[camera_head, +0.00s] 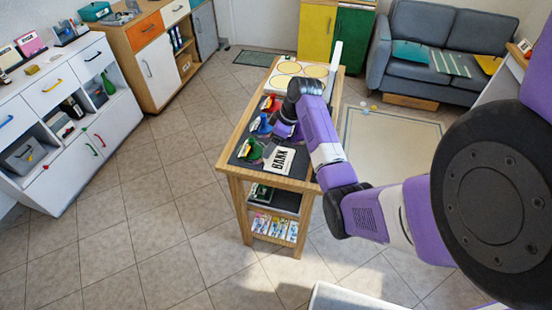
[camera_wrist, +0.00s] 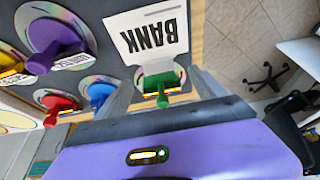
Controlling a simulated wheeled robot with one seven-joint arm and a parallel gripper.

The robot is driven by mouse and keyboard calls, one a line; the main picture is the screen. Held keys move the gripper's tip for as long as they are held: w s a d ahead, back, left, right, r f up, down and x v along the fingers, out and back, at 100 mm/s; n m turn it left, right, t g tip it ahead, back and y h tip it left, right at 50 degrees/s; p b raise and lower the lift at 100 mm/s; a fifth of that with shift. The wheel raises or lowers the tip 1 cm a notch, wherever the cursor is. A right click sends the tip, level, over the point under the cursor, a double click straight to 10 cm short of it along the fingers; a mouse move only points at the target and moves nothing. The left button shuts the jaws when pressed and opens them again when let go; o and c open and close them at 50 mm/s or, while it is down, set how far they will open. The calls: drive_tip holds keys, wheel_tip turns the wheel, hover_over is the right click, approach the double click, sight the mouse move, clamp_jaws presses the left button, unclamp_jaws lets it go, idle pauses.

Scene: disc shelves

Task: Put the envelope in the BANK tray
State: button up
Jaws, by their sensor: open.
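A white sheet printed BANK (camera_head: 279,160) lies at the near end of the wooden table's dark top. It also shows, upside down, in the wrist view (camera_wrist: 150,35). I cannot tell whether it is the envelope or a label, and I make out no separate envelope or BANK tray for certain. My gripper (camera_head: 272,147) is low over the table beside the sheet. In the wrist view its fingers (camera_wrist: 163,88) are open on either side of a green knob (camera_wrist: 163,84) on a shiny disc. I cannot tell whether they touch it.
Red (camera_wrist: 54,108), blue (camera_wrist: 98,92) and purple (camera_wrist: 50,45) knobs on discs stand close by. The wooden table (camera_head: 233,188) has lower shelves with colourful cases. A white cabinet (camera_head: 60,130) stands left, a grey sofa (camera_head: 425,60) back right. Tiled floor is clear left of the table.

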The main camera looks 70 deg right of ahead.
sight(278, 157)
drive_tip(key=shift+p+x, duration=0.6)
drive_tip(key=shift+x, duration=2.15)
drive_tip(key=shift+s+d, duration=0.1)
drive_tip(key=shift+d, duration=0.05)
drive_tip(key=shift+c, duration=0.4)
drive_tip(key=c, duration=1.5)
